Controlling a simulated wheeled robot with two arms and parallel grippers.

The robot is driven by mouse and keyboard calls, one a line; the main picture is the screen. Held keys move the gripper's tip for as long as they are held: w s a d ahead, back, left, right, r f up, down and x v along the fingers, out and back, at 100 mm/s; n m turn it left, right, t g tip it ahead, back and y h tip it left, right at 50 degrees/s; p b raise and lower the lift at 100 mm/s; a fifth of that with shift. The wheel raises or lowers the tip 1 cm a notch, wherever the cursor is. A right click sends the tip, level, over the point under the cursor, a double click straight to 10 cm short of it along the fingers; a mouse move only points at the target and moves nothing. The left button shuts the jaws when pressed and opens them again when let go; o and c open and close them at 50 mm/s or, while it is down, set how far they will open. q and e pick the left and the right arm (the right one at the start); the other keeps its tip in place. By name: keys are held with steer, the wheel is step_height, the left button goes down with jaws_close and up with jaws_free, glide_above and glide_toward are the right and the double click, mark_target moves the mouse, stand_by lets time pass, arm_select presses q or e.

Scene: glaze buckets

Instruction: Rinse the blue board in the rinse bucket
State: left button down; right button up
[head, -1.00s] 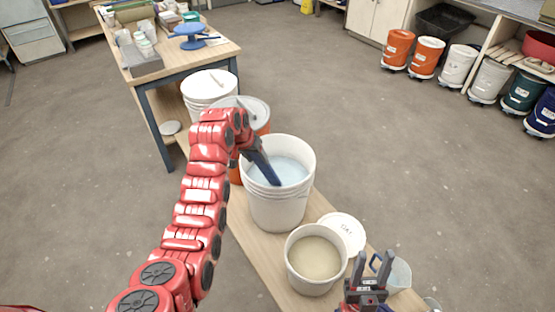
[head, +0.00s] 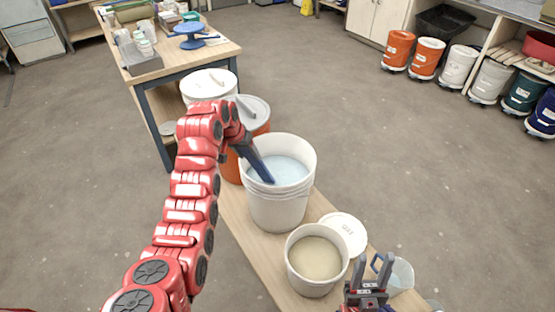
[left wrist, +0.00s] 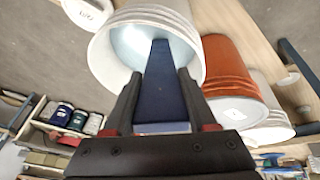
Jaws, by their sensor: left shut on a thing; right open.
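The blue board (head: 257,162) is held by my left gripper (head: 243,140), which is shut on it. The board slants down into the white rinse bucket (head: 280,213), over pale bluish water (head: 288,170). In the left wrist view the board (left wrist: 161,85) runs from between the fingers (left wrist: 158,105) into the mouth of the rinse bucket (left wrist: 190,25). I cannot tell how far its tip is under the water. My right gripper (head: 367,272) is open and empty at the lower right, beside the small bucket of beige glaze (head: 316,258).
An orange bucket (head: 258,126) and a white lidded bucket (head: 207,85) stand behind the rinse bucket. Open floor lies to the right.

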arm_select(q)
steer(key=d, duration=0.6)
steer(key=shift+s, duration=0.45)
